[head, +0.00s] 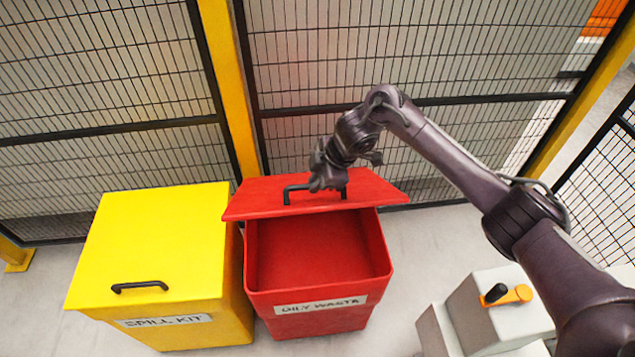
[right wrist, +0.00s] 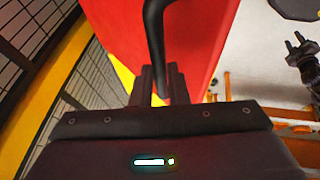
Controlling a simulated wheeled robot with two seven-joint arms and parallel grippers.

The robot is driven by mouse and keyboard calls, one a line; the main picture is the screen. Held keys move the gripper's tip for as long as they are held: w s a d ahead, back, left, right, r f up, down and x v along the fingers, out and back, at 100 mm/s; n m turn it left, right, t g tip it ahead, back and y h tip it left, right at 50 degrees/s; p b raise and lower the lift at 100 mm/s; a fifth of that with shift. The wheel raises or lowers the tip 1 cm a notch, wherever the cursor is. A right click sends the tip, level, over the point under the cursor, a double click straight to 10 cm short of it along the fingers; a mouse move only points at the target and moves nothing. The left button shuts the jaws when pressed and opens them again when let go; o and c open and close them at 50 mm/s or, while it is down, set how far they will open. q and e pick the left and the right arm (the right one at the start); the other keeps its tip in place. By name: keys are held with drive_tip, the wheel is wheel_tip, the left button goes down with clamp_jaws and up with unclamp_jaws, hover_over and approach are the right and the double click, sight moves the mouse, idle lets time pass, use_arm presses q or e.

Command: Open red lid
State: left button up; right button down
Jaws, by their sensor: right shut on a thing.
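The red lid (head: 375,190) of the red bin (head: 318,308) labelled "OILY WASTE" is raised at its front and tilted back, so the empty-looking inside shows. The lid also fills the middle of the right wrist view (right wrist: 195,40). A black bar handle (head: 288,193) sits on the lid. My right gripper (head: 322,184) is at the handle, shut on it. In the right wrist view the handle (right wrist: 154,30) runs down between the fingers (right wrist: 158,85). The gripper hides part of the handle in the head view. My left gripper is not in view.
A yellow bin (head: 150,250) labelled "SPILL KIT" stands close on the left, its lid shut. Mesh fence panels (head: 420,60) and a yellow post (head: 230,90) stand behind the bins. A grey box (head: 500,318) with a black and orange handle is at lower right.

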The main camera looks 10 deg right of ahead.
drive_tip(key=c, duration=1.8)
unclamp_jaws()
drive_tip(key=shift+w+d+f, duration=0.15)
drive_tip(key=shift+d+f, duration=0.05)
drive_tip(key=shift+f, duration=0.05)
drive_tip(key=o, duration=0.4)
drive_tip(key=shift+w+a+f, duration=0.2)
drive_tip(key=shift+w+f, duration=0.2)
drive_tip(key=shift+w, duration=0.3)
drive_tip(key=shift+s+r, duration=0.35)
drive_tip(key=shift+s, duration=0.1)
drive_tip(key=v, duration=0.7)
drive_tip(key=shift+d+r, duration=0.2)
drive_tip(key=shift+r, duration=0.05)
